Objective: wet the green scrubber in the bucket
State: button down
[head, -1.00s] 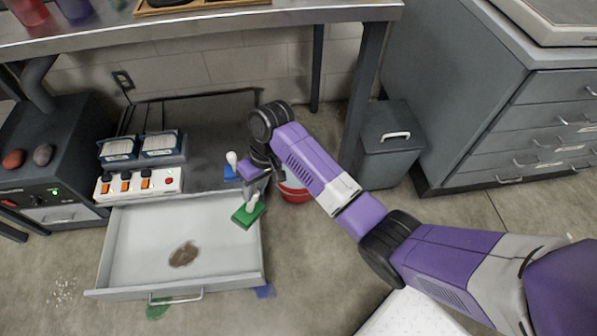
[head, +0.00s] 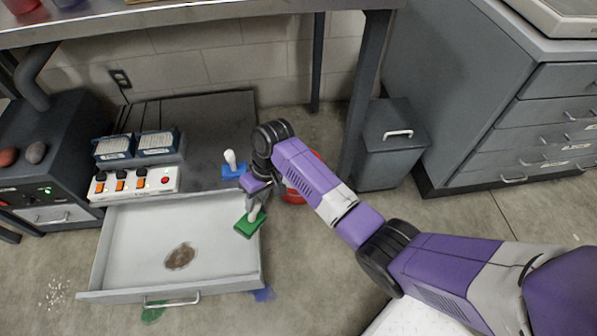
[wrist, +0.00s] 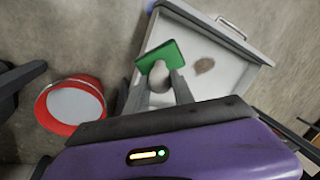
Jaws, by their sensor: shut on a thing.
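The green scrubber (head: 250,224) has a white handle and a flat green pad. My gripper (head: 256,203) is shut on its handle and holds it over the right side of the open drawer. The wrist view also shows the green pad (wrist: 159,58) beyond the fingertips, with the drawer behind it. The red bucket (head: 297,190) stands on the floor to the right of the drawer, partly hidden behind my arm. In the wrist view the bucket (wrist: 70,105) is at the left, with a pale grey surface inside, apart from the scrubber.
The pulled-out drawer (head: 120,265) has a brown stain (head: 180,256) on its floor. A blue scrubber (head: 234,168) stands upright on the dark cabinet top beside a switch strip (head: 135,182). A grey bin (head: 393,150) and the table leg (head: 362,90) stand right of the bucket.

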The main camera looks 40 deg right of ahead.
aim_at(260, 216)
jog(key=shift+f+b, duration=1.6)
jog(key=shift+f, duration=1.45)
jog(key=shift+r, duration=0.1)
notch_tip(260, 216, up, 4)
jog(key=p, duration=0.4)
jog(key=shift+p, duration=0.4)
